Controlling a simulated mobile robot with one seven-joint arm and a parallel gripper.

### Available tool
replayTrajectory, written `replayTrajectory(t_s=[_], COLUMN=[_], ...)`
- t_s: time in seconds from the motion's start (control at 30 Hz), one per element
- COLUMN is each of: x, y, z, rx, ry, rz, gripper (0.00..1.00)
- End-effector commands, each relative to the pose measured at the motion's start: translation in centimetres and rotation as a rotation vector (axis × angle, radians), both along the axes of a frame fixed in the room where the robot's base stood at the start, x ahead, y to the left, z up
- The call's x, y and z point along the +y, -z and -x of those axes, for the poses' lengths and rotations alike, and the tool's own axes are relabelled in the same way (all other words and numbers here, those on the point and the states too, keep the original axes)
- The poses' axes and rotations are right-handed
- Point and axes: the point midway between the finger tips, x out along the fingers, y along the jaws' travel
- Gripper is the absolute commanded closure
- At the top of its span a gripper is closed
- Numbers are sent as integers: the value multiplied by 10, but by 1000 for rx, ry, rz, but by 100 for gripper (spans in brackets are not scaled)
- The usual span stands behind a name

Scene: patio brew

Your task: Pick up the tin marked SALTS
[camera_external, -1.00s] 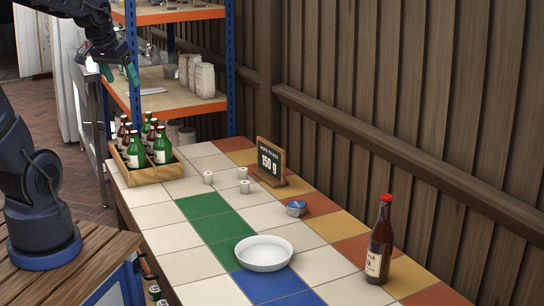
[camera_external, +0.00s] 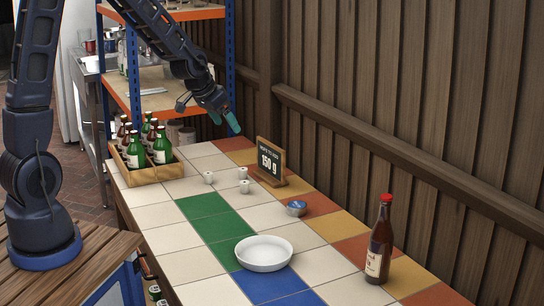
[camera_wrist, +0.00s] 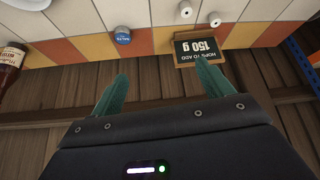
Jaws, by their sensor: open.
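A small round tin with a blue marked lid (camera_external: 296,208) sits on the tiled counter, on an orange tile right of the middle. It also shows in the wrist view (camera_wrist: 122,36), near the top and left of centre; its lettering is too small to read surely. My gripper (camera_external: 224,118) is open and empty, high above the far end of the counter. In the wrist view its teal fingers (camera_wrist: 163,72) are spread apart, with the tin beyond the left finger. The gripper is well apart from the tin.
A sign reading 150 g (camera_external: 270,162) stands behind the tin, with small white pots (camera_external: 244,187) left of it. A white bowl (camera_external: 264,253) and a brown bottle (camera_external: 380,240) are nearer. A wooden bottle crate (camera_external: 150,171) stands at the far left. A wooden wall runs along the right.

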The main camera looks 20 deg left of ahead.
Motion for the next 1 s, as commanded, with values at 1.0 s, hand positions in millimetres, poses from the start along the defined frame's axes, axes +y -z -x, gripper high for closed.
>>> replayTrajectory(t_s=[1.0], x=[-159], y=[186], z=[-3], rx=[-44], ry=[178], rz=[9], gripper=[21])
